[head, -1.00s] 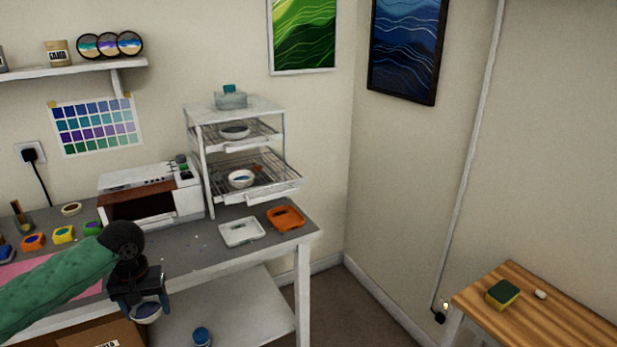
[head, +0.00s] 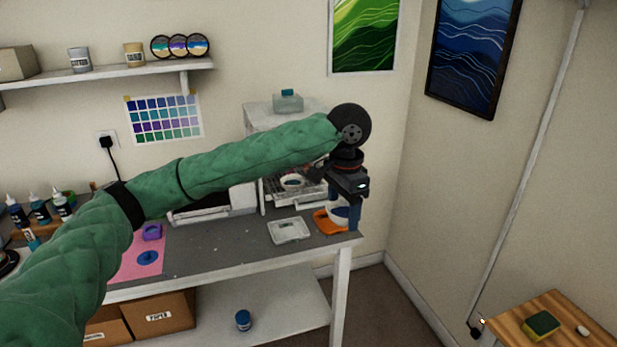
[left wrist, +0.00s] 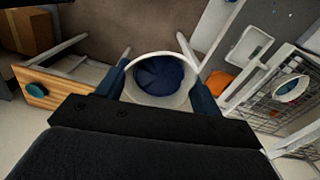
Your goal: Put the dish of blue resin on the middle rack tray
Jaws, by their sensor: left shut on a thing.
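My left gripper (head: 344,205) is shut on a white dish (head: 338,214) and holds it upright in the air, in front of the bench's right end. The left wrist view shows dark blue resin in the dish (left wrist: 160,75), between the two fingers. The white wire rack (head: 264,192) stands behind and left of the gripper. My sleeve hides its upper part and upper tray. A wire tray below holds a white bowl (head: 291,182); the bowl also shows at the right of the left wrist view (left wrist: 291,88). My right gripper is out of view.
A wooden table (head: 560,315) is at lower right.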

